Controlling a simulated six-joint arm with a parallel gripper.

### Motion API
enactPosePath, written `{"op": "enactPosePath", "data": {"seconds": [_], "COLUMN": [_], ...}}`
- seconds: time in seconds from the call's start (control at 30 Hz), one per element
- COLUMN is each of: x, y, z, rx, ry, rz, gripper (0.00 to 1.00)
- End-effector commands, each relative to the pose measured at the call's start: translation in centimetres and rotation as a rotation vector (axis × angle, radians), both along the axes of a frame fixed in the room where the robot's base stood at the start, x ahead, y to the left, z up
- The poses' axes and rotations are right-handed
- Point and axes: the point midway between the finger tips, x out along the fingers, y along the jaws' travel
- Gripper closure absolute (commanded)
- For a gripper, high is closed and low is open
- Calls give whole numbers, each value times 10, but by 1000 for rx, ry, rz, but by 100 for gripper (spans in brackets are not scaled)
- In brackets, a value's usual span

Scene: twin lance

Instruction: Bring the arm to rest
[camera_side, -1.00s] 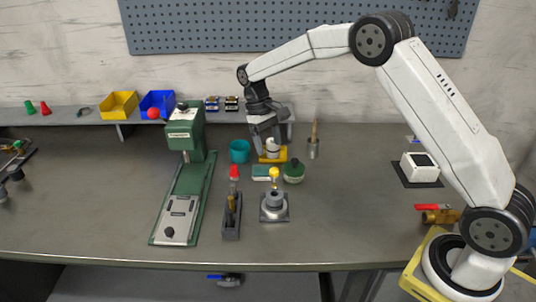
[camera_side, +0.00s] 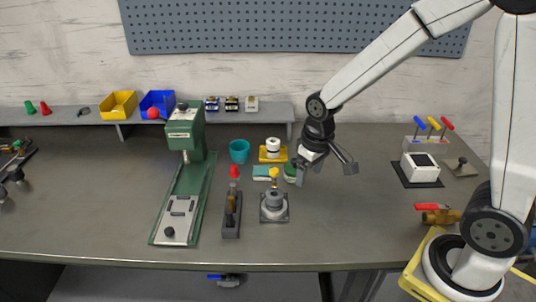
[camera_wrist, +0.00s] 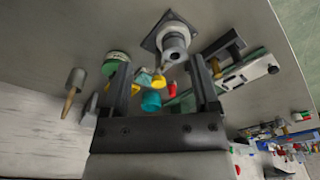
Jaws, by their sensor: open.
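My gripper (camera_side: 327,172) is open and empty in the side view, held above the bench (camera_side: 360,225) to the right of the small parts. In the wrist view my gripper (camera_wrist: 165,68) shows two dark fingers spread apart with nothing held between them. Beyond the fingers lie a grey flanged fitting (camera_wrist: 174,42), a yellow knob and a teal cup (camera_wrist: 151,101). In the side view a green round thing (camera_side: 290,172) is partly hidden behind my gripper.
A green press (camera_side: 186,140) stands left of centre. A white cylinder on a yellow base (camera_side: 273,151) sits near the back shelf. A white box (camera_side: 420,167) and a red-handled valve (camera_side: 437,214) stand at the right. The front middle of the bench is clear.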

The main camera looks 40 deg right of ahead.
Motion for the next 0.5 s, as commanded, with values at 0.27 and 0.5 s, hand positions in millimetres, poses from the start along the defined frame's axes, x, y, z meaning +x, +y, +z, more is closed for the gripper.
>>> {"op": "enactPosePath", "data": {"seconds": [0.27,0.5], "x": [-51,-67], "y": [3,4], "z": [-7,-10], "rx": [2,2], "ry": [-101,-136], "rz": [1,3], "gripper": [22,22]}}
